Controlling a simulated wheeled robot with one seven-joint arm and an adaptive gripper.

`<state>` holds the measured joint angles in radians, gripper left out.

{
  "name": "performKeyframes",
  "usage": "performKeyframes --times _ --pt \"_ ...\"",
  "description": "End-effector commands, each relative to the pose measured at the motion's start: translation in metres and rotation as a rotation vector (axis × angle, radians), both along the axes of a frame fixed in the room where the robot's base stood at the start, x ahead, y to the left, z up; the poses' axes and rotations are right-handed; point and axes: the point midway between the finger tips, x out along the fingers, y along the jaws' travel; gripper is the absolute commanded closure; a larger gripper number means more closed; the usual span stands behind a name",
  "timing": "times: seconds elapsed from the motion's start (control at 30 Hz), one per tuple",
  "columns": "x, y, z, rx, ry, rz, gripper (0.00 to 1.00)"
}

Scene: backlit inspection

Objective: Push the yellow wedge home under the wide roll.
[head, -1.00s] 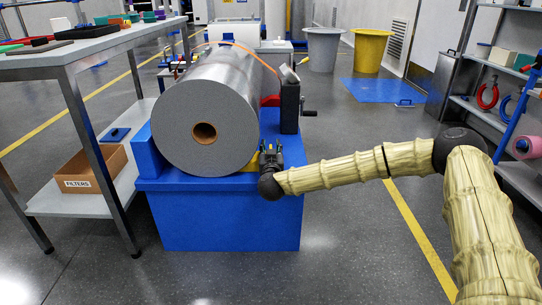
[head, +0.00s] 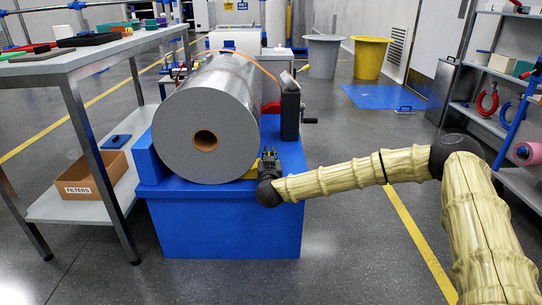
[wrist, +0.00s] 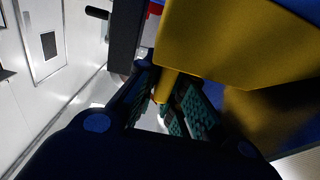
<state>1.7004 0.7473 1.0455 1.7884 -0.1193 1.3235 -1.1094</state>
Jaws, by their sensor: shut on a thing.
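The wide roll (head: 178,128) is a big grey cylinder with a brown core, lying end-on to me on a blue stand (head: 230,225). The yellow wedge (head: 252,173) shows as a small patch at the roll's lower right, partly hidden by my gripper. In the wrist view the wedge (wrist: 220,45) is large at upper right, and a yellow handle-like part of it runs between my fingers. My gripper (head: 268,158) is at the stand's near right, shut on that part; its fingers (wrist: 170,105) flank it. Whether the wedge touches the roll is hidden.
A blue block (head: 147,158) flanks the roll on the left. A dark upright box with a crank (head: 290,110) stands behind my gripper on the right. A grey bench (head: 60,68) is at left, with a FILTERS carton (head: 88,190) on its lower shelf. Floor right of the stand is clear.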

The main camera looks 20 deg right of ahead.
Motion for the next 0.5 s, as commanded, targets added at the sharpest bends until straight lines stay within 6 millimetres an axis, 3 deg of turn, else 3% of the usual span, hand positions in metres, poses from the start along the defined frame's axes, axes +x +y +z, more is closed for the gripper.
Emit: performKeyframes --times 0.5 --pt "0.003 0.025 0.001 0.000 -0.001 0.004 1.00"
